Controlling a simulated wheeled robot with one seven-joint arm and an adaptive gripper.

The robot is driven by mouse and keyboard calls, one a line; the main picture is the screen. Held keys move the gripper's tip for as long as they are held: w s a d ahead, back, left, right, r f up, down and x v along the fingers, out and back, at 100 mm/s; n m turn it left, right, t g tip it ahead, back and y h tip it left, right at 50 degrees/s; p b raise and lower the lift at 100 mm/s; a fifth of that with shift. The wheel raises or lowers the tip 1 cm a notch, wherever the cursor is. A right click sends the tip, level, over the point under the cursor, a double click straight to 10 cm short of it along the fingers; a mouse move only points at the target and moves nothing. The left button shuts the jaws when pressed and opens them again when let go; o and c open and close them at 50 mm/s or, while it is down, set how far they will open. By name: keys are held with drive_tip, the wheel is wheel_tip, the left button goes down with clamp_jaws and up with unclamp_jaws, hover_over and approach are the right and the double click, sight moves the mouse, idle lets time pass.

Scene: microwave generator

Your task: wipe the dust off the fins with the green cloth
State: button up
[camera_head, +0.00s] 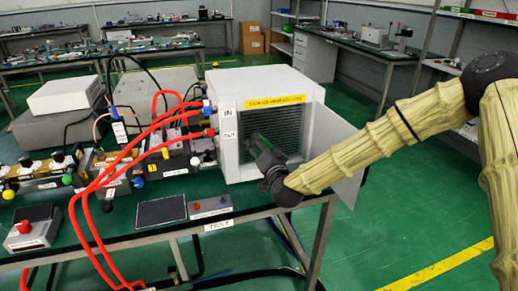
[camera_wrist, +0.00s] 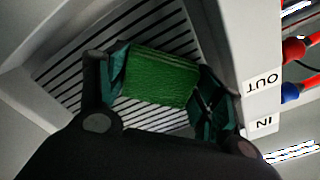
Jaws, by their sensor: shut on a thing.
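The fins (camera_head: 290,122) are a stack of thin dark slats inside the open front of a white box (camera_head: 232,160). They also show behind the cloth in the wrist view (camera_wrist: 72,78). My gripper (camera_head: 266,162) is at the lower front of the fins. In the wrist view my gripper (camera_wrist: 160,88) is shut on the green cloth (camera_wrist: 160,76), a textured pad held between its fingers and facing the fins. I cannot tell whether the cloth touches the fins. Dust cannot be made out.
A white door panel (camera_head: 347,155) stands open right of the box, close to my arm. Red hoses (camera_head: 130,160) join the box's left side by the IN and OUT labels. Instruments crowd the bench to the left. Green floor is clear at lower right.

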sight(271, 146)
drive_tip(key=shift+w+d, duration=0.3)
drive_tip(key=shift+d, duration=0.5)
drive_tip(key=shift+w+d, duration=0.3)
drive_tip(key=shift+d, duration=0.45)
drive_tip(key=shift+d, duration=0.1)
drive_tip(key=shift+w+d+b, duration=0.25)
drive_tip(key=shift+w+d, duration=0.05)
drive_tip(key=shift+d, duration=0.6)
drive_tip(key=shift+w+d+b, duration=0.2)
drive_tip(key=shift+w+d, duration=0.1)
drive_tip(key=shift+d, duration=0.55)
drive_tip(key=shift+r, duration=0.1)
drive_tip(key=shift+s+a+b, duration=0.1)
drive_tip(key=shift+s+a, duration=0.35)
drive_tip(key=shift+a, duration=0.85)
drive_tip(key=shift+s+a+b, duration=0.15)
drive_tip(key=shift+s+a, duration=0.3)
drive_tip(key=shift+a, duration=0.8)
drive_tip(key=shift+s+a+b, duration=0.1)
drive_tip(key=shift+s+a, duration=0.35)
drive_tip(key=shift+a, duration=0.85)
drive_tip(key=shift+d, duration=0.1)
drive_tip(key=shift+v, duration=3)
